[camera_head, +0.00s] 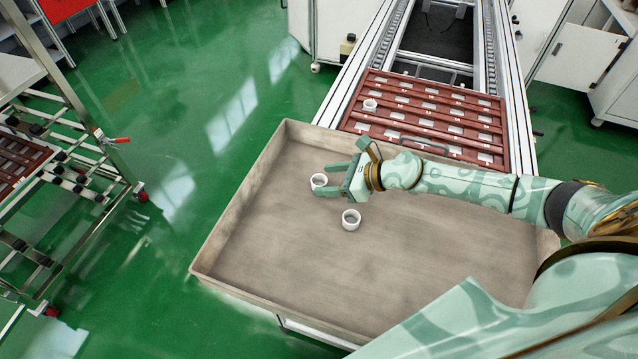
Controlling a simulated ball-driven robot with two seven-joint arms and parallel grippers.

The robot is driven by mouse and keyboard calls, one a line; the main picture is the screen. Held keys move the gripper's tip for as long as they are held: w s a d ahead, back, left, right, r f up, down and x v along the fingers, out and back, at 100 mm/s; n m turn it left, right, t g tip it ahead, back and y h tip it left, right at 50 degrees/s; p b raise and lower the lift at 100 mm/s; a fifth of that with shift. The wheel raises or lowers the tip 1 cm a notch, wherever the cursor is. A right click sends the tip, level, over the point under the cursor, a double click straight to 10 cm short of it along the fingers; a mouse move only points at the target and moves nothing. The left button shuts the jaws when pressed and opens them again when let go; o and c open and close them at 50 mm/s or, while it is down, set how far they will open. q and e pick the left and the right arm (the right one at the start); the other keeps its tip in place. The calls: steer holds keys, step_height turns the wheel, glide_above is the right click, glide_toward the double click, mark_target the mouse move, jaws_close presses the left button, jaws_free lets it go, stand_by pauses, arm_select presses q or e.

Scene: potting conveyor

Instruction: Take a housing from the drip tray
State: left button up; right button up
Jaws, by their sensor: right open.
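The drip tray (262,262) is a large shallow grey-brown tray in the middle of the head view. Two small white ring-shaped housings are in it. One housing (319,181) is at my right gripper (330,179), by its fingertips. The other housing (351,220) sits apart, nearer to me and a little to the right. My right gripper is open, its fingers pointing left; I cannot tell whether the housing lies fully between them. My left gripper is not in view.
Behind the drip tray, a red-brown slotted carrier (428,117) lies on the conveyor (520,120) with one white housing (370,104) in it. A metal rack trolley (75,150) stands at left. The tray's left and front areas are clear.

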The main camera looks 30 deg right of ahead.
steer(key=shift+x, duration=0.9)
steer(key=c, duration=1)
steer(key=shift+c, duration=0.2)
